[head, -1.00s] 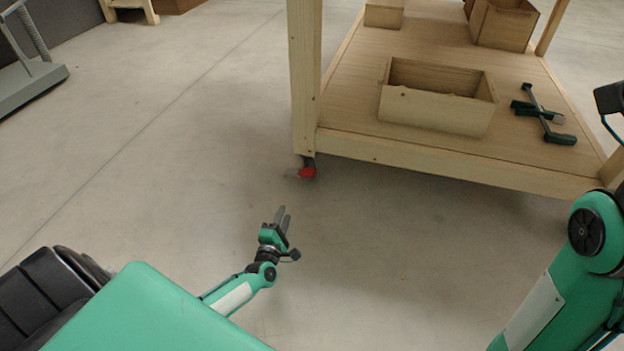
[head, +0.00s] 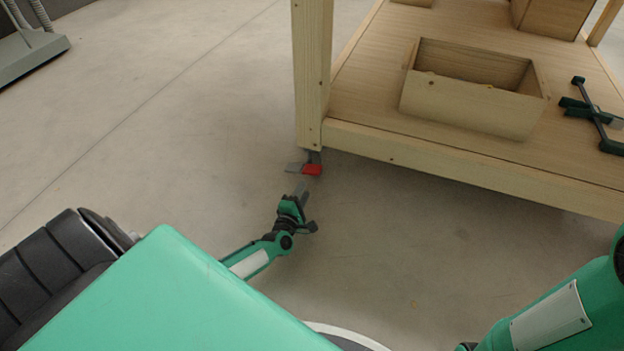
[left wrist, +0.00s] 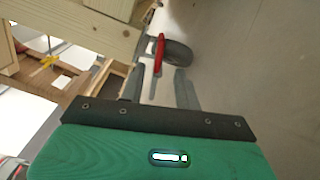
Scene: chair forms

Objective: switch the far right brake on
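A caster with a red brake lever (head: 313,169) sits under the corner post of a wooden cart (head: 312,75). In the left wrist view the red lever (left wrist: 159,53) stands edge-on beside the dark wheel (left wrist: 178,56). My left gripper (head: 302,188) is low over the floor, just short of the caster in the head view. In the left wrist view its two fingers (left wrist: 162,88) are apart with nothing between them, and the lever shows just beyond their tips. Whether a fingertip touches the lever I cannot tell. My right arm is at the right edge; its gripper is out of view.
The cart's lower shelf (head: 375,105) carries an open wooden box (head: 470,105) and a dark green clamp-like tool (head: 592,112). The shelf edge lies low above the floor. The concrete floor (head: 170,130) left of the cart is clear. A grey machine base (head: 35,55) stands at far left.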

